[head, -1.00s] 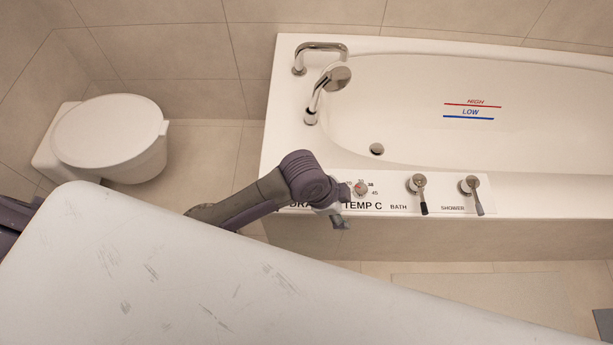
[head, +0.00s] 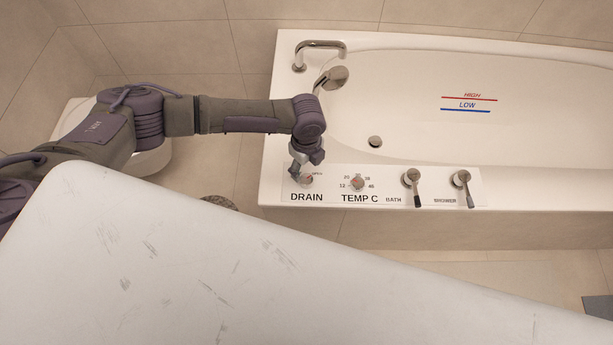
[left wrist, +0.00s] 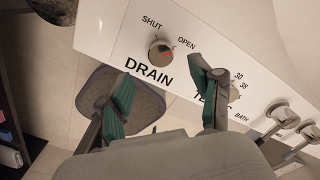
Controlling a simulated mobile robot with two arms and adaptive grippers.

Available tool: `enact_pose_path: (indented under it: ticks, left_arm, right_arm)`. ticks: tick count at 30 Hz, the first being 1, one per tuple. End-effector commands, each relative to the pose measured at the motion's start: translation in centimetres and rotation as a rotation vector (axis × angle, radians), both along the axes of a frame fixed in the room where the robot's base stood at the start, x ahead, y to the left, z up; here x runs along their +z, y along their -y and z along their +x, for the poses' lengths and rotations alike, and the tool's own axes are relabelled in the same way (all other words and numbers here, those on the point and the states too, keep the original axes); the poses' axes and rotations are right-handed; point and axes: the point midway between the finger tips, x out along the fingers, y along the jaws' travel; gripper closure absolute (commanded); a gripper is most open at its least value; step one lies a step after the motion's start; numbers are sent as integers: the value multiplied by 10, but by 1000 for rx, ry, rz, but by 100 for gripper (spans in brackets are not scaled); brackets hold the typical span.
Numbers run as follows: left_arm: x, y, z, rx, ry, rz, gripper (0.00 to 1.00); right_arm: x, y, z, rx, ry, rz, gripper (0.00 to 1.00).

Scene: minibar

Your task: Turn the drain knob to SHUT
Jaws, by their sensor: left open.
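The drain knob (head: 306,180) is a small round metal knob on the white control panel at the tub's near left corner. It also shows in the left wrist view (left wrist: 159,50), between the printed words SHUT and OPEN. Its red mark points right, on the OPEN side. My left gripper (head: 298,168) is over the knob in the head view and partly covers its labels. In the left wrist view the left gripper's green-padded fingers (left wrist: 166,92) are spread apart and empty, with the knob ahead of the gap. No contact with the knob shows. My right gripper is not in view.
The TEMP C knob (head: 357,183) is just right of the drain knob, then the BATH lever (head: 412,180) and the SHOWER lever (head: 462,181). A hand shower (head: 332,77) and a metal grab bar (head: 320,46) stand on the tub's left end, behind the gripper.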

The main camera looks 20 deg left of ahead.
Motion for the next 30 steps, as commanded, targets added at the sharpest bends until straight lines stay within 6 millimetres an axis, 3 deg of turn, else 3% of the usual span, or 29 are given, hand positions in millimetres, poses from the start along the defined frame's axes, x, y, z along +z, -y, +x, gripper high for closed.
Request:
enact_pose_path:
  ticks: [3, 9, 15, 23, 30]
  left_arm:
    - [-27, 1, 0, 1, -1, 0, 35]
    - [-57, 1, 0, 0, 1, 0, 35]
    - [-69, 1, 0, 0, 1, 0, 35]
    - [-69, 1, 0, 0, 2, -1, 35]
    - [-69, 1, 0, 0, 2, -1, 74]
  right_arm:
    - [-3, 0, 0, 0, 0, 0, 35]
    - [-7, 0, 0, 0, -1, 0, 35]
    - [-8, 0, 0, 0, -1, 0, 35]
    - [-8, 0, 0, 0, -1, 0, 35]
    - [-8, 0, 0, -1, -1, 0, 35]
